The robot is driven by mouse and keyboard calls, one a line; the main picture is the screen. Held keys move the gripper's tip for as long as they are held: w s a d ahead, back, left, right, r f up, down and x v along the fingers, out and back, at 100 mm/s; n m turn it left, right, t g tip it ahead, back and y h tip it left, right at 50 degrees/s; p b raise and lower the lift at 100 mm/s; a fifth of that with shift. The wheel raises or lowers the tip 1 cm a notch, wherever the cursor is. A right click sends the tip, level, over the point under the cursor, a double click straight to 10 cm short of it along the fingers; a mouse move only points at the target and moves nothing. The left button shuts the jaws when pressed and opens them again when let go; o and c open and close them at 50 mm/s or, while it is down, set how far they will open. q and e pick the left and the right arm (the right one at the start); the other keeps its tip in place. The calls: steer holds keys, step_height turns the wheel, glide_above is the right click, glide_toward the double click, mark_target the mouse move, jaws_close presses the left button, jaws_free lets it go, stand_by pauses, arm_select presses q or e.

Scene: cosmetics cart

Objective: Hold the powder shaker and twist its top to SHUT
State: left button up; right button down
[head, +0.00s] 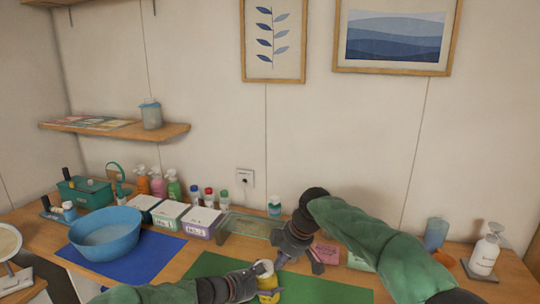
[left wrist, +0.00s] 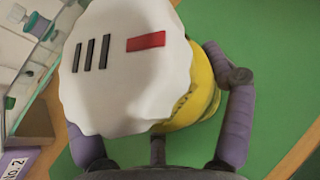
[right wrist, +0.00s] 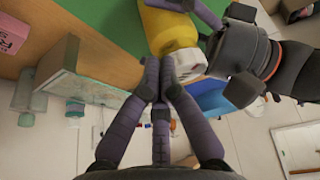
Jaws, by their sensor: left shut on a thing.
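The powder shaker has a yellow body (head: 268,296) and a white scalloped top (head: 264,267). My left gripper (head: 258,285) is shut around the yellow body, holding it over the green mat. In the left wrist view the top (left wrist: 125,60) faces the camera, with three black bars and one red bar. My right gripper (right wrist: 160,75) has its fingers together with nothing visible between them. Its fingertips are close beside the white top (right wrist: 190,64); I cannot tell whether they touch it. The far side of the body is hidden.
The green mat (head: 205,266) lies under the work area. A blue bowl (head: 105,236) on a blue mat (head: 150,268) stands at left. Labelled boxes (head: 200,222) and small bottles line the back.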

steer(key=shift+a, duration=0.35)
steer(key=shift+s+f, duration=0.1)
steer(key=shift+s, duration=0.2)
steer(key=shift+s+a, duration=0.2)
steer(key=shift+s, duration=0.25)
steer(key=shift+s+a+f, duration=0.1)
steer(key=shift+s+a, duration=0.05)
steer(key=shift+s, duration=0.1)
steer(key=shift+s+a+f, duration=0.15)
steer(key=shift+s, duration=0.1)
stand_by(0.6)
steer(key=shift+s+d, duration=0.15)
steer(key=shift+d, duration=0.2)
step_height(320, 180, up, 6)
steer(key=shift+a+r, duration=0.15)
steer(key=shift+r, duration=0.1)
